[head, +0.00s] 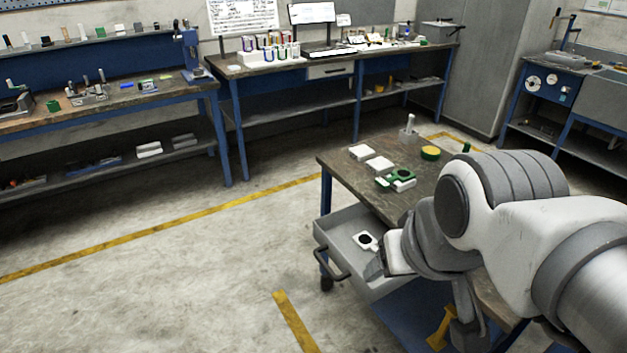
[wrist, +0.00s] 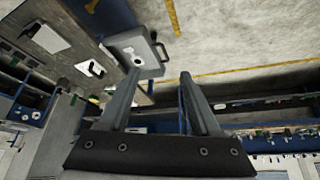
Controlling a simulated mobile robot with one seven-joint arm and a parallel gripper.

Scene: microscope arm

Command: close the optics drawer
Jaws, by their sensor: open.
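The optics drawer (head: 343,227) is a grey open-topped drawer pulled out from under the small workbench (head: 342,172). Its dark bar handle (head: 331,264) is on the front, facing left. A white piece with a dark round hole (head: 366,241) lies inside. My gripper (head: 377,267) is over or beside the drawer's near side, right of the handle; its exact height is unclear and my arm hides part of the drawer. In the wrist view, my gripper (wrist: 160,75) is open and empty, with the drawer (wrist: 124,40) and handle (wrist: 161,51) beyond the fingertips.
White blocks (head: 379,163), a green and white part (head: 398,179) and a yellow-topped round piece (head: 431,153) are on the workbench. Longer benches (head: 295,70) line the back wall. The floor (head: 190,265) left of the drawer is clear, with yellow tape lines.

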